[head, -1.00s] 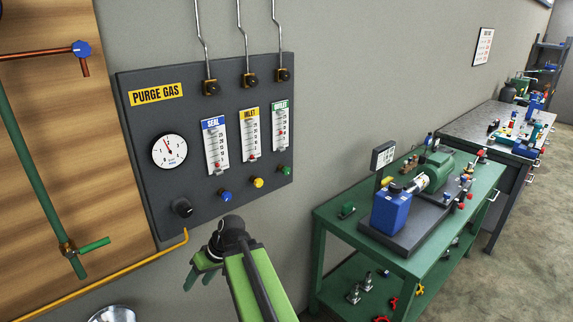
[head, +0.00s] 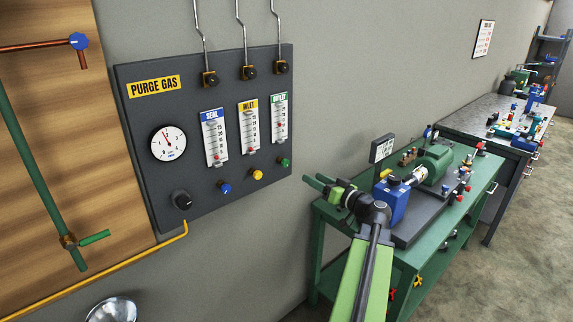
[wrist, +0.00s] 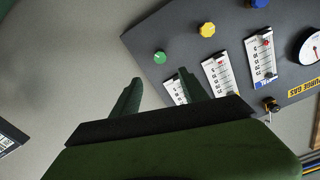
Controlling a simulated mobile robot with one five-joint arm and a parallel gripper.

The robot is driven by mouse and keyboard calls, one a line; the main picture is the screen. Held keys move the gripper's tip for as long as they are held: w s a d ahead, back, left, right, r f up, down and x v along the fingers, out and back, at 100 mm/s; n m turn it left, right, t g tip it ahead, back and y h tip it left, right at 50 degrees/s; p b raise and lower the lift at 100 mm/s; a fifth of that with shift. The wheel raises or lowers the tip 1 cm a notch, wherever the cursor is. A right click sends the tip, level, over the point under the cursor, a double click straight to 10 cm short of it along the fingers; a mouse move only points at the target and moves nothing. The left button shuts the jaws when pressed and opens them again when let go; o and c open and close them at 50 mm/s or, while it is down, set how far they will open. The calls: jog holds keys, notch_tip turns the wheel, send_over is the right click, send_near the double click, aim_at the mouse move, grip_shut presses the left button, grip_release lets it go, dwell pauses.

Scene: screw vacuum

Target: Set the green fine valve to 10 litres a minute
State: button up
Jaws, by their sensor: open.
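The green fine valve knob (head: 284,162) sits at the lower right of the purge gas panel, below the outlet flow tube (head: 279,118). The tube's reading is too small to tell. My gripper (head: 322,184) is open and empty, to the right of and a little below the green knob in the head view, apart from it. In the wrist view the green knob (wrist: 160,57) shows beyond and between the two open fingertips (wrist: 159,77). The outlet tube (wrist: 173,91) is partly hidden there by a finger.
The yellow knob (head: 258,174) and blue knob (head: 225,188) are left of the green one. A black knob (head: 181,200) and a gauge (head: 168,143) are further left. A green bench (head: 450,210) with a pump (head: 434,163) and blue container (head: 391,200) stands right, near my arm.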

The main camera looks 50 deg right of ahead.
aim_at(287, 163)
jog(key=w, duration=1)
jog(key=w+d, duration=0.1)
jog(key=w, duration=0.4)
grip_shut()
